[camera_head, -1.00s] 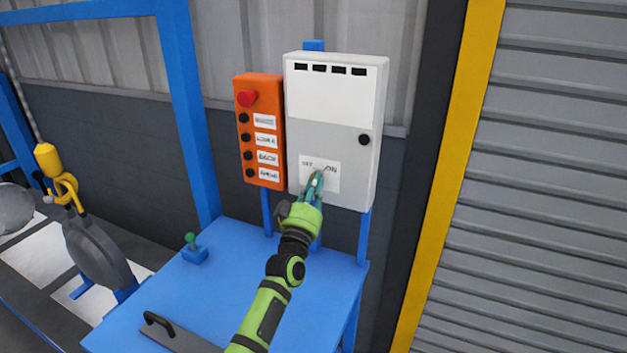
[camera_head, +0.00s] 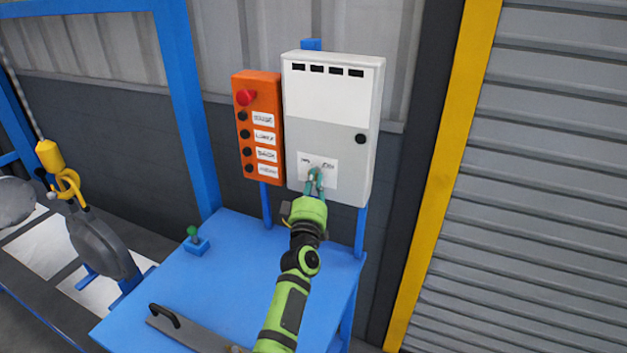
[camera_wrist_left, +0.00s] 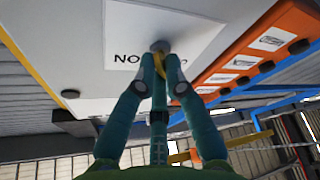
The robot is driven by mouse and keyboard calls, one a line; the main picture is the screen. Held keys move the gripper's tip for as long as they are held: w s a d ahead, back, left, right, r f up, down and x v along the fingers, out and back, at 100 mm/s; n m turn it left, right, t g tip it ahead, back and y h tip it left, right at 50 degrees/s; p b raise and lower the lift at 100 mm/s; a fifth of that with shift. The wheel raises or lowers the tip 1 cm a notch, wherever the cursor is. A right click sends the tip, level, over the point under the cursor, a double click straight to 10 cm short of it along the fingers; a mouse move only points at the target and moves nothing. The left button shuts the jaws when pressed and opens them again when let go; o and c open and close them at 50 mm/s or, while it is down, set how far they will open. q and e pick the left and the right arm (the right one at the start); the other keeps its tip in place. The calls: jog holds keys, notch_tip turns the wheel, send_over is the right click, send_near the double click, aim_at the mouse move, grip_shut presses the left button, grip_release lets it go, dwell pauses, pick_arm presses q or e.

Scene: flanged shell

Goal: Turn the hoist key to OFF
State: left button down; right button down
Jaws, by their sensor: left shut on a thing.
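The hoist key (camera_wrist_left: 160,47) is a small grey knob on a white label plate (camera_head: 331,167), low on the front of the grey cabinet (camera_head: 330,120). The plate carries a word on each side; ON is on the right in the head view, and the left word is too blurred to read. My left gripper (camera_head: 315,178) reaches up from below and is shut on the key; its teal fingers also show in the left wrist view (camera_wrist_left: 155,66). The fingers hide much of the key, so I cannot tell its exact angle. My right gripper is not in view.
An orange button box (camera_head: 258,128) with a red button stands close left of the cabinet. The blue table (camera_head: 225,270) below holds a small green-topped lever (camera_head: 193,240) and a handled grey plate (camera_head: 180,328). A yellow hook (camera_head: 68,185) hangs at left.

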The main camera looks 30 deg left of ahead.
pick_arm(q)
jog(key=shift+r, duration=0.1)
jog(key=c, duration=1.3)
grip_release()
jog(key=v, duration=0.7)
jog(key=shift+s, duration=0.3)
